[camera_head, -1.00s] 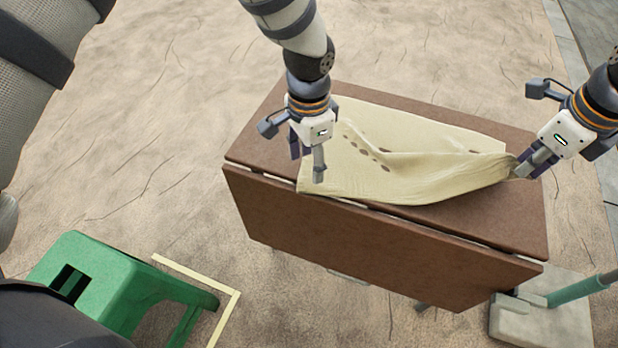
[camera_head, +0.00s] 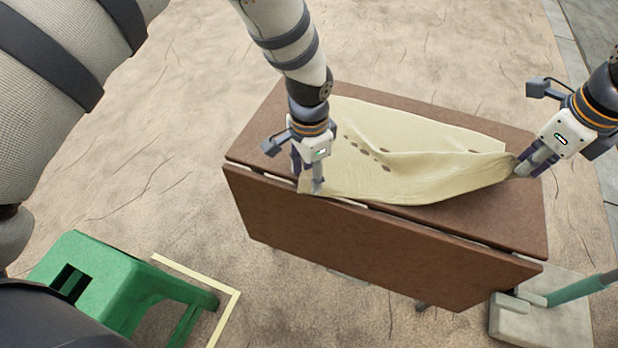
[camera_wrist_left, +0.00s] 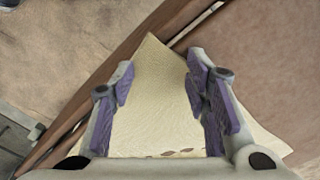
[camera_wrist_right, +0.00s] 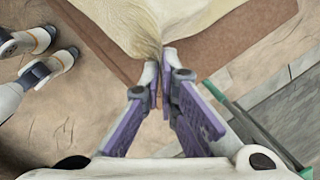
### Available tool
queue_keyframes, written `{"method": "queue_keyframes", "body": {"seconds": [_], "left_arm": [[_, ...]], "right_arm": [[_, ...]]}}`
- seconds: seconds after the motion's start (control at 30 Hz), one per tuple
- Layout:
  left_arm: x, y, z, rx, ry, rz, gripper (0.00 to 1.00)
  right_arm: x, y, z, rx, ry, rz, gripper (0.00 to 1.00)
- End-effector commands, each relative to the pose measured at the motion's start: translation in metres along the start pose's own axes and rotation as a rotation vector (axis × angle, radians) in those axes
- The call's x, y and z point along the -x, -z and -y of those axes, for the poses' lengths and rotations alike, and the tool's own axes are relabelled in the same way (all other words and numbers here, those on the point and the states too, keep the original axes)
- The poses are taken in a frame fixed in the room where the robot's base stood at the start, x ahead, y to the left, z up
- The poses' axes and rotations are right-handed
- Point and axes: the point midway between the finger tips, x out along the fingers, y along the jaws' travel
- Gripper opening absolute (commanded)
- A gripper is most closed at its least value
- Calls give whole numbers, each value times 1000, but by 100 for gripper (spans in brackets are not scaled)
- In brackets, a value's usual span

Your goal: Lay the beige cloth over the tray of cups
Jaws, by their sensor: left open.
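The beige cloth (camera_head: 420,155) lies spread over the brown table, with a fold rising toward its right end and a few dark oval spots on it. My left gripper (camera_head: 308,190) is open at the cloth's front left corner; in the left wrist view the corner (camera_wrist_left: 155,85) lies between its parted fingers. My right gripper (camera_head: 522,170) is shut on the cloth's right corner, and the gathered cloth (camera_wrist_right: 145,35) shows at its fingertips in the right wrist view. No tray or cups can be seen.
The brown table (camera_head: 370,255) has a gap along its front edge. A green stool (camera_head: 120,280) stands at the lower left, beside a pale yellow floor line (camera_head: 225,310). A pale base with a green pole (camera_head: 580,288) is at the lower right.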

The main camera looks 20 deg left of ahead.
Motion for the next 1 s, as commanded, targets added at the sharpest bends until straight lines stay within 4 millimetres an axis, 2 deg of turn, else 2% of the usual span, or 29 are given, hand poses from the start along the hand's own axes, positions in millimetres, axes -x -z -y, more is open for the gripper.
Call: {"method": "queue_keyframes", "body": {"seconds": [0.03, 0.3, 0.33, 1.0], "left_arm": [[-2, -1, -1, 0, -3, 3, 32], [-3, -2, -2, 0, -5, 5, 1], [-3, -2, -2, 0, -5, 6, 0], [-3, -2, -1, 0, -4, 6, 0]], "right_arm": [[-1, 0, 0, 0, -2, -1, 0], [-2, 0, 0, 0, -2, -2, 0], [-2, 0, 0, 0, -2, -2, 0], [-2, 0, -1, 0, -3, -2, 0]]}}
